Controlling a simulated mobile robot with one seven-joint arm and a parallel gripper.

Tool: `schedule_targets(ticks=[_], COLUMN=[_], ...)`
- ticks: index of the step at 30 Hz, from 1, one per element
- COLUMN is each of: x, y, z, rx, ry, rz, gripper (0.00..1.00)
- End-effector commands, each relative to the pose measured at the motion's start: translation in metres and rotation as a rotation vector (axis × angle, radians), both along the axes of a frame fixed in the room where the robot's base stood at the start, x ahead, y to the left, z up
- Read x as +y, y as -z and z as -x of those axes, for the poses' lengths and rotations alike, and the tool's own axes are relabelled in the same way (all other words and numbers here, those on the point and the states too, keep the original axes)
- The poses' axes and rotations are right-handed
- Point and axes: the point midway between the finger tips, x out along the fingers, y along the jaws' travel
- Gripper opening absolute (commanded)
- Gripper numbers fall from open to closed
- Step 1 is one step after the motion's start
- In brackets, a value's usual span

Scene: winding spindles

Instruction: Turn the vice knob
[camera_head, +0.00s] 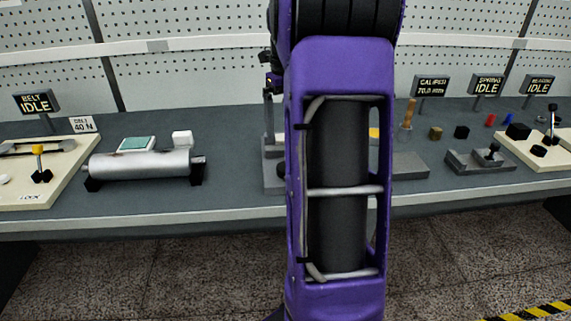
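My purple arm stands upright in the middle of the head view and covers much of the bench behind it. Dark parts at what looks like my gripper (269,80) show just left of the arm, above the bench. Its fingers are too small and too hidden to tell open from shut. A grey fixture (271,152) with an upright post shows below them, partly behind the arm; it may be the vice. A small dark round part (281,171) at its side may be a knob. I cannot tell whether my gripper touches anything.
On the left are a belt board (60,185) with a yellow-topped lever and a silver cylinder (140,165) on black supports. Right of the arm are a grey block (410,164), a low grey fixture (478,161) with a black knob, and several small parts. The bench front (150,222) runs across.

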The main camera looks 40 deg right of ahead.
Motion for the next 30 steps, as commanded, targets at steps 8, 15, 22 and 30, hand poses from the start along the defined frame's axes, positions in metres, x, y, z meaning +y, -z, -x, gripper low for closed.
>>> schedule_targets(ticks=[8,15,22,30], x=[0.0,0.0,0.0,0.0], y=[0.065,0.104,0.118,0.119], z=[0.001,0.0,0.0,0.0], rx=[0.002,0.001,-0.001,-0.001], ry=[0.001,0.0,0.0,-0.001], rz=[-0.002,-0.001,0.001,0.001], gripper=[0.94,0.94,0.94,0.92])
